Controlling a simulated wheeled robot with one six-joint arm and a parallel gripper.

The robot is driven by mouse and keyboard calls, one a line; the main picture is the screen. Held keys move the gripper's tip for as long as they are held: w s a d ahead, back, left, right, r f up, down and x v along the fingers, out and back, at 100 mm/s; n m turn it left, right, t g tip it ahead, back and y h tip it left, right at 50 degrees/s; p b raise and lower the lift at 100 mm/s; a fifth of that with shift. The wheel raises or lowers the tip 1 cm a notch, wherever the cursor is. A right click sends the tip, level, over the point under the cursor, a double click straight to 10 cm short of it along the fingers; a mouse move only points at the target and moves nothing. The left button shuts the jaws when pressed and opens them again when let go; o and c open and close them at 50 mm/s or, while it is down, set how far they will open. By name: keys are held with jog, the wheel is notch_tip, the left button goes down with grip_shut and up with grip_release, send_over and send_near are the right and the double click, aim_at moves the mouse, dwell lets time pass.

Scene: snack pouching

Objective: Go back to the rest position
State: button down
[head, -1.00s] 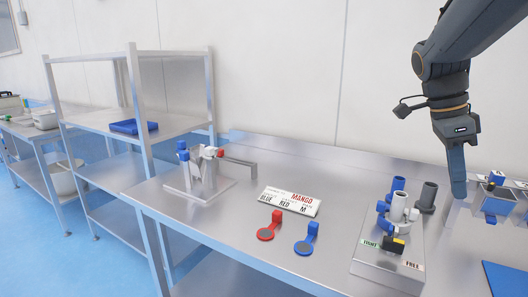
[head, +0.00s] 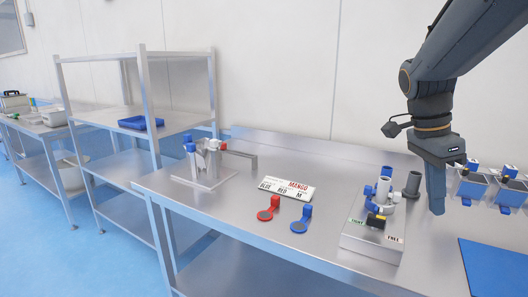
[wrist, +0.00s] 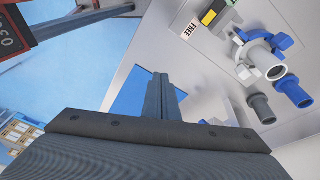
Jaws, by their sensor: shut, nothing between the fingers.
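My gripper (head: 437,208) hangs down over the right part of the steel table (head: 330,172) in the head view. Its fingers are together with nothing between them. The shut fingers (wrist: 160,98) also show in the wrist view. To its left stands a grey fixture (head: 372,240) with blue and grey tubes, a white ring, and TIGHT and FREE labels. The fixture is apart from the gripper.
Blue-and-grey bins (head: 472,187) stand just right of the gripper, and a blue mat (head: 495,270) lies at front right. A MANGO card (head: 285,189), a red piece (head: 268,210), a blue piece (head: 301,222) and a steel stand (head: 205,165) are left. A shelf (head: 110,112) stands further left.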

jog(key=a+f+n, duration=0.3)
jog(key=s+a+f+n+y, duration=0.1)
jog(key=a+f+n, duration=0.4)
jog(key=shift+s+a+f+n+t, duration=0.25)
jog(key=shift+a+f+n+t, duration=0.05)
jog(key=shift+a, duration=0.05)
jog(key=s+a+f+n+y, duration=0.2)
jog(key=s+a+f+n, duration=0.3)
jog(key=a+f+n, duration=0.3)
jog(key=a+n, duration=0.1)
jog(key=n, duration=0.1)
jog(key=shift+s+f+n+t, duration=0.35)
jog(key=shift+n+t, duration=0.05)
